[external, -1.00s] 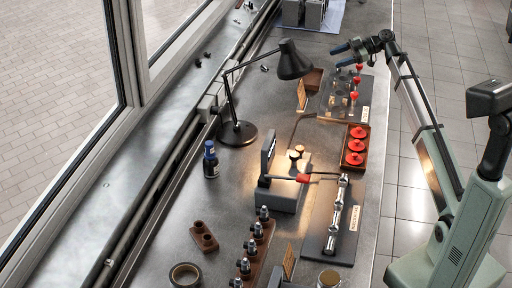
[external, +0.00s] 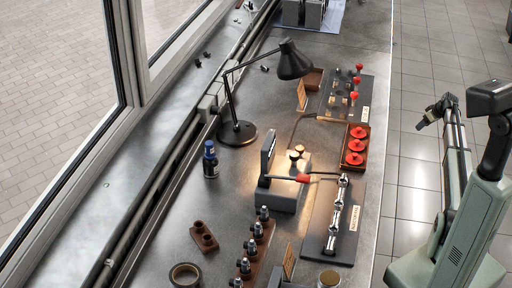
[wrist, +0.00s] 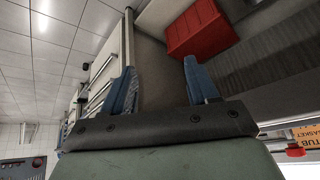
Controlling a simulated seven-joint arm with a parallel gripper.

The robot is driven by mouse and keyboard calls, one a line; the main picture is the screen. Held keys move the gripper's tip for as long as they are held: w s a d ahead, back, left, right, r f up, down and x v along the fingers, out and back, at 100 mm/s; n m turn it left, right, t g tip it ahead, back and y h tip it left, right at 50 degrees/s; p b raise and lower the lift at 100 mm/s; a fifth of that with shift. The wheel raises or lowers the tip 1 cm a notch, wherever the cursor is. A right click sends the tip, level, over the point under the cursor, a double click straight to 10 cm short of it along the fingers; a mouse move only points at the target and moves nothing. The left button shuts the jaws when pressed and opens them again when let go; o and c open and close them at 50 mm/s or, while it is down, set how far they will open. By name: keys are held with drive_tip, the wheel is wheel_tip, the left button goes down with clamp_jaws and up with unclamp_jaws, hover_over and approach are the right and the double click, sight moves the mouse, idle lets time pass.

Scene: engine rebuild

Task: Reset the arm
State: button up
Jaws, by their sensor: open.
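My gripper (external: 424,121) is out over the tiled floor, to the right of the workbench (external: 268,112) in the external view. My arm is folded back close to its base, clear of the bench. In the wrist view my gripper (wrist: 159,78) has its two blue fingers spread apart, with nothing between them.
The bench holds a black lamp (external: 294,60), a red-handled press (external: 283,190), a tray of red parts (external: 368,131) and a board with a metal shaft (external: 322,225). The floor around my gripper is free. A red box (wrist: 200,30) shows in the wrist view.

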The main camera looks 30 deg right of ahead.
drive_tip(key=s+d+f+m+g+h, duration=0.1)
drive_tip(key=s+d+f+m+g, duration=0.1)
drive_tip(key=s+d+f, duration=0.4)
drive_tip(key=s+a+f+m+g, duration=0.1)
drive_tip(key=s+a+f, duration=0.2)
drive_tip(key=f, duration=0.2)
drive_tip(key=s+a+f+m, duration=0.1)
drive_tip(key=s+a+f, duration=0.1)
drive_tip(key=f, duration=0.4)
drive_tip(key=s+a+f+g+y, duration=0.1)
drive_tip(key=s+a+f, duration=0.1)
drive_tip(key=a+f, duration=0.6)
drive_tip(key=s+a+f+n+g, duration=0.15)
drive_tip(key=a+f, duration=0.25)
drive_tip(key=a, duration=0.9)
drive_tip(key=s+a+f+g+y, duration=0.1)
drive_tip(key=s+a+f+g, duration=0.15)
drive_tip(key=a+f, duration=0.55)
drive_tip(key=s+a+f+g+h, duration=0.1)
drive_tip(key=s+a+f+g, duration=0.1)
drive_tip(key=s+a, duration=0.8)
drive_tip(key=s+a+f+n+g, duration=0.1)
drive_tip(key=s+a+f+g, duration=0.1)
drive_tip(key=s+a, duration=0.9)
drive_tip(key=s, duration=0.3)
drive_tip(key=shift+s+a+g+h, duration=0.25)
drive_tip(key=shift+g+h, duration=0.05)
drive_tip(key=shift+h, duration=0.1)
drive_tip(key=shift+n, duration=0.25)
